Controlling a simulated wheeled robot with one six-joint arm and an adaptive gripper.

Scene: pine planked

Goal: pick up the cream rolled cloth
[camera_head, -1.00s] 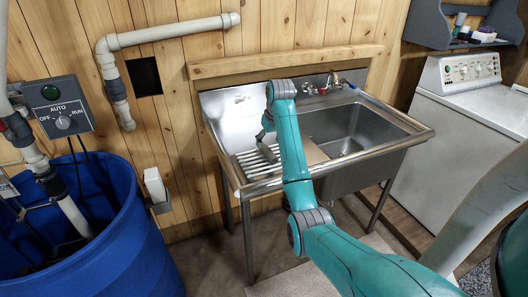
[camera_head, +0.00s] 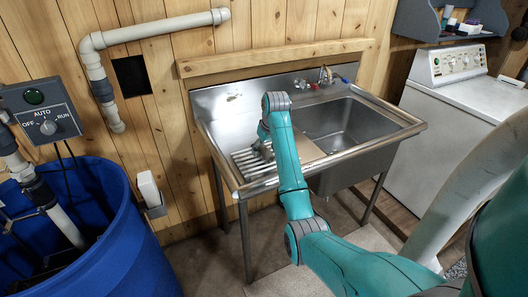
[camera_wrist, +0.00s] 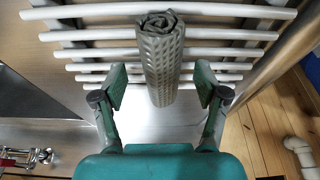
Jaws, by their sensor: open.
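A rolled cloth (camera_wrist: 161,58) with a dimpled texture lies across white rack bars in the wrist view. It looks grey-brown there rather than cream, and its spiral end faces the top of the picture. My gripper (camera_wrist: 161,88) is open, with one finger on each side of the roll's lower part and a visible gap on both sides. The roll is not held. In the head view my gripper (camera_head: 263,133) is over the left part of the sink, partly hidden by my arm; I cannot make out the cloth clearly there.
The white slatted rack (camera_head: 250,161) is on the left of the steel sink unit (camera_head: 229,111). The open basin (camera_head: 340,122) is to its right, with taps (camera_head: 315,83) behind. A blue barrel (camera_head: 125,235) stands left and a white washer (camera_head: 440,115) right.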

